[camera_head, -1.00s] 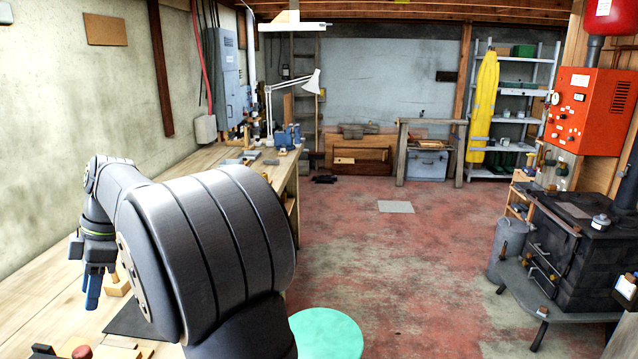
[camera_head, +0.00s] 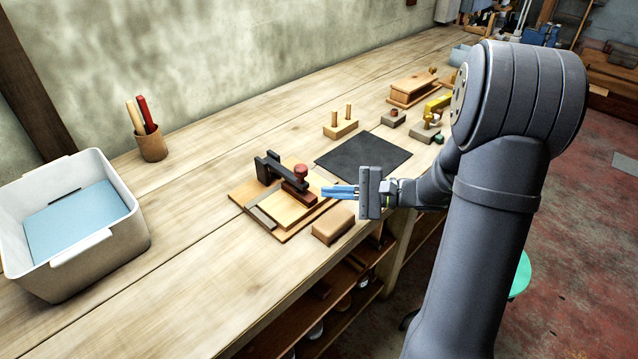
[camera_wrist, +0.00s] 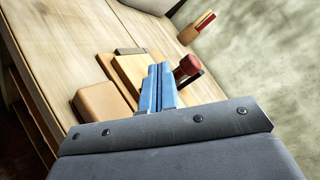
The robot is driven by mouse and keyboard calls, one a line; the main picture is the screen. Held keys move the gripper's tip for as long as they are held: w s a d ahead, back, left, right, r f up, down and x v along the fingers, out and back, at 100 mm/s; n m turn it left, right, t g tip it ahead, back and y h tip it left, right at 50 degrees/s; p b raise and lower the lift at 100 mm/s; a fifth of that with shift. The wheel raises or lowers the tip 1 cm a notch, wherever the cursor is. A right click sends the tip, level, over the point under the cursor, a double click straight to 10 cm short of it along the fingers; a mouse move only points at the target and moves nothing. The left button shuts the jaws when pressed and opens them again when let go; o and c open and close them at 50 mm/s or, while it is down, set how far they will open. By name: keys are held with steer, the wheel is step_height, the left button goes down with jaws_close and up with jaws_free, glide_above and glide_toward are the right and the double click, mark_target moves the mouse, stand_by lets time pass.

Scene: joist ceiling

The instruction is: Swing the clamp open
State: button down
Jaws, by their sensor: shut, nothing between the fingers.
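The clamp is a dark arm (camera_head: 282,176) with a red knob (camera_head: 300,170), mounted on a wooden base board (camera_head: 246,201). The arm lies low across a pale wood block (camera_head: 284,212) on that board. The red knob also shows in the wrist view (camera_wrist: 188,65), just right of my fingers. My gripper (camera_head: 324,191) has blue fingers and is shut and empty. It points left, close to the knob's right side in the head view; I cannot tell whether it touches. In the wrist view the fingertips (camera_wrist: 159,68) overlap the pale block, and part of the clamp arm is hidden behind them.
A tan block (camera_head: 333,226) lies in front of the board, near the bench edge. A dark mat (camera_head: 362,157) and a pegged block (camera_head: 341,128) are behind. A white bin (camera_head: 128,215) and a pencil cup (camera_head: 151,145) stand left. Bare bench lies between bin and board.

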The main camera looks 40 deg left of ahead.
steer(key=w+d+f+m+t+y, duration=0.1)
steer(key=m+t, duration=0.1)
steer(key=m, duration=0.2)
steer(key=w+d+f+m+t+y, duration=0.1)
steer(key=m+t+y, duration=0.1)
steer(key=m, duration=0.2)
steer(key=w+d+f+m+t+y, duration=0.1)
steer(key=d+m+t+y, duration=0.1)
steer(key=m, duration=0.3)
steer(key=x, duration=1)
steer(key=shift+r, duration=0.1)
steer(key=shift+a+r+h, duration=0.1)
steer(key=shift+r+h, duration=0.2)
steer(key=shift+r, duration=0.2)
